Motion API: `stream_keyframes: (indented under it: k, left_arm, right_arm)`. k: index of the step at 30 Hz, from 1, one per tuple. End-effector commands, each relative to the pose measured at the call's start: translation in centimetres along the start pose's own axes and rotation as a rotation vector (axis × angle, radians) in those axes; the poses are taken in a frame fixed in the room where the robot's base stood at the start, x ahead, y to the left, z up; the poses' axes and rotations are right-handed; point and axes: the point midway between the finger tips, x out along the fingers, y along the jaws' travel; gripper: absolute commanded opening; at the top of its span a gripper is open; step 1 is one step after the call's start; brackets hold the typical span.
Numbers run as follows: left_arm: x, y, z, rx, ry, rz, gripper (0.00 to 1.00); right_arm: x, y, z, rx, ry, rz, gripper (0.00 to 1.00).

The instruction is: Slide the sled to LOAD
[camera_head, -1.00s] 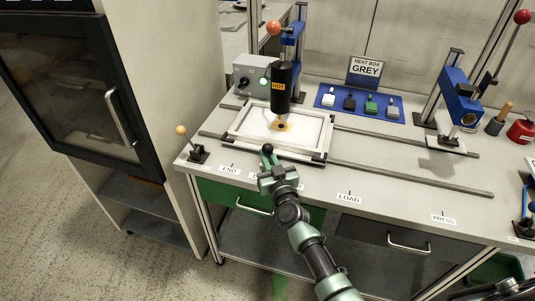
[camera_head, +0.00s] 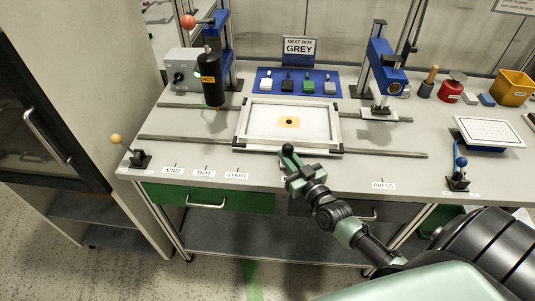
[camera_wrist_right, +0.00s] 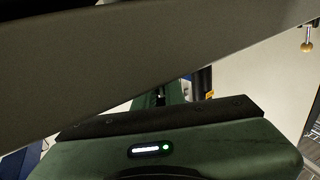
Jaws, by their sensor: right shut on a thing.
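The sled (camera_head: 338,128), a light frame with a white bed and a yellow patch with a dark dot, sits on two rails in the middle of the bench in the head view. It is right of the black HOT cylinder and clear of it. My right gripper (camera_head: 288,152) is at the middle of the sled's front edge, shut on its handle, which the fingers mostly hide. The gripper covers the label below it; START (camera_head: 236,176) is to its left and PRESS (camera_head: 383,185) to its right. My left gripper is out of view.
The HOT cylinder (camera_head: 209,82) hangs over the rails' left part. A blue press (camera_head: 387,75) stands over the right part. A yellow-knobbed lever (camera_head: 139,157) and a blue-knobbed lever (camera_head: 459,176) flank the bench front. Rails (camera_head: 395,153) are bare either side of the sled.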

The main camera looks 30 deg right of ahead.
Motion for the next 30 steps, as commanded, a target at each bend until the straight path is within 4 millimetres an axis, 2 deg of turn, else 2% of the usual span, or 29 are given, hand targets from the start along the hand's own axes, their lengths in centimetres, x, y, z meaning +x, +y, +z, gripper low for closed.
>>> stream_keyframes:
  k: [7,20,21,23,24,30]
  left_arm:
    - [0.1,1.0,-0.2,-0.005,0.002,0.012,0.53]
    - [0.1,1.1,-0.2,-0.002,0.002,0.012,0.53]
    - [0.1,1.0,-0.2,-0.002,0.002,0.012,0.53]
    - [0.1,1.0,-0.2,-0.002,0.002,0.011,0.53]
    - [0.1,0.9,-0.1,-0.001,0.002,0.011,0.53]
    - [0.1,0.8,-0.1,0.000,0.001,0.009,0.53]
  right_arm:
    - [-1.2,1.7,0.1,0.000,-0.001,-0.002,0.00]
    - [-1.4,2.0,0.1,0.002,-0.001,-0.001,0.00]
    - [-1.4,2.0,0.1,0.002,-0.001,-0.001,0.14]
    - [-1.4,2.0,0.1,0.002,-0.001,-0.001,0.30]
    - [-1.4,2.0,0.1,0.002,-0.001,-0.001,0.33]
    - [-1.4,2.0,0.0,0.002,0.000,-0.001,0.33]
